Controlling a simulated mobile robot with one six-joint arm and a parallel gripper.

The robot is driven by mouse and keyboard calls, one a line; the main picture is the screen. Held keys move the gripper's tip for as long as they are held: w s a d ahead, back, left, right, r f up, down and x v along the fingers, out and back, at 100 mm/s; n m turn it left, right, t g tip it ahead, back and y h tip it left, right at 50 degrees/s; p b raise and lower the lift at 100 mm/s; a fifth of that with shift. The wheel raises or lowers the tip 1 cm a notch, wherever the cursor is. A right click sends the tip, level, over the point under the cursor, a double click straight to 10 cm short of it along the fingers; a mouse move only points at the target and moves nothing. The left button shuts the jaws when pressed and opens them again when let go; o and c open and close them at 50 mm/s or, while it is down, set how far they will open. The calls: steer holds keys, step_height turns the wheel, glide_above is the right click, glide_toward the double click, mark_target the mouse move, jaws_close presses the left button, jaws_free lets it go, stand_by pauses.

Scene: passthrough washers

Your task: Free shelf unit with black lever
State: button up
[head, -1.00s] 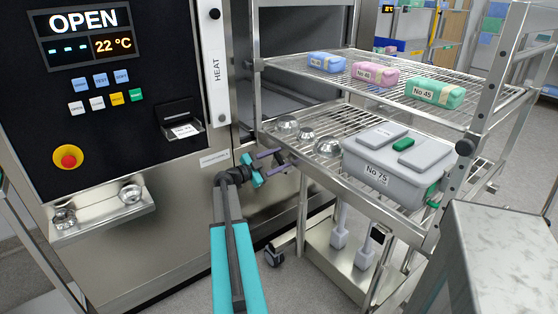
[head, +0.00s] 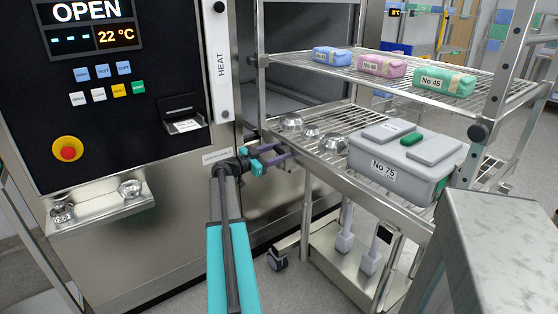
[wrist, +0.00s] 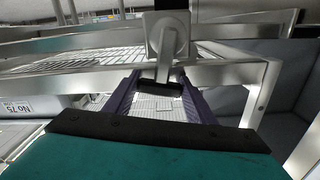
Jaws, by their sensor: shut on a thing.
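The metal shelf unit (head: 343,186) stands against the open washer chamber, with two wire shelves. The black lever (wrist: 160,87) shows in the wrist view as a dark grip on a metal arm hanging from a square plate at the shelf's end. My gripper (head: 284,156) is at the near left corner of the lower shelf. Its purple fingers lie on either side of the lever's black grip in the wrist view (wrist: 161,95), shut on it. In the head view the lever is mostly hidden by the fingers.
A grey bin No 75 (head: 396,178) and several metal bowls (head: 333,143) are on the lower shelf. Blue, pink and green packs (head: 444,82) lie on the upper shelf. The washer's control panel (head: 112,92) is at the left. Some floor is free below my arm.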

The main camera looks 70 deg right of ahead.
mark_target(274, 149)
steer(key=shift+w+d+f+n+b, duration=0.2)
steer(key=shift+w+n+b, duration=0.1)
steer(key=shift+n+b, duration=0.25)
steer(key=shift+w+d+f+n+b, duration=0.15)
steer(key=shift+w+n+b, duration=0.15)
steer(key=shift+n, duration=0.35)
steer(key=n, duration=0.1)
steer(key=w+d+n+b, duration=0.1)
steer(key=n, duration=0.1)
steer(key=shift+w, duration=0.2)
steer(key=shift+w+d+f+n+b, duration=0.25)
steer(key=shift+w+n+b, duration=0.2)
steer(key=shift+n, duration=0.6)
steer(key=shift+w+d+f+n+b, duration=0.3)
steer(key=shift+w+n, duration=0.1)
steer(key=shift+n, duration=0.65)
steer(key=o, duration=1.5)
steer(key=shift+r, duration=0.2)
